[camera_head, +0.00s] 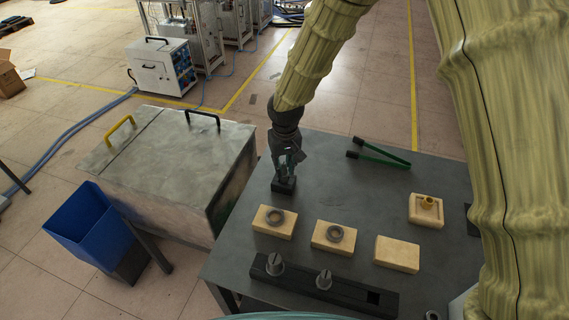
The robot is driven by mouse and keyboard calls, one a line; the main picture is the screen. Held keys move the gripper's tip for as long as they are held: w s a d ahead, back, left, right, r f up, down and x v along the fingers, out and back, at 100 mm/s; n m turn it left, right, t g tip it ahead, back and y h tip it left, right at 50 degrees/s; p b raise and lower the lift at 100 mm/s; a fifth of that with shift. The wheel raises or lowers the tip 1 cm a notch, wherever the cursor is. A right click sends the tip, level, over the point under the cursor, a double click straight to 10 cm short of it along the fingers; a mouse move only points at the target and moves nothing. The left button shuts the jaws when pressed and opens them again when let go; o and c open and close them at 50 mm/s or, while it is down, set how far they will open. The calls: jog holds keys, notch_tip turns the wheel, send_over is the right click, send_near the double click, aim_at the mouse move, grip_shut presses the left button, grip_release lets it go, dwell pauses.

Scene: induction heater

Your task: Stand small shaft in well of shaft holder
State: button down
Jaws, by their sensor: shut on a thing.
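My gripper (287,163) points down over a small black block (283,187) at the left part of the dark table. It is shut on what I take to be the small shaft, which the fingers mostly hide. The fingertips are close to the block's top; I cannot tell whether the shaft touches it. A long dark holder bar (345,293) lies along the near table edge. Two grey flanged shafts stand upright in it, one at left (274,265) and one in the middle (324,280). A square well (373,297) at its right end looks empty.
Two wooden blocks with grey rings (274,219) (333,237), a plain wooden block (397,254) and a wooden block with a brass piece (426,209) lie on the table. A metal chest (170,165) and blue bin (85,225) stand left.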

jog(key=shift+f, duration=0.6)
jog(key=c, duration=1.2)
grip_release()
notch_tip(320, 180, up, 12)
jog(key=s, duration=0.1)
jog(key=shift+s+d, duration=0.15)
jog(key=shift+s, duration=0.1)
jog(key=shift+d, duration=0.1)
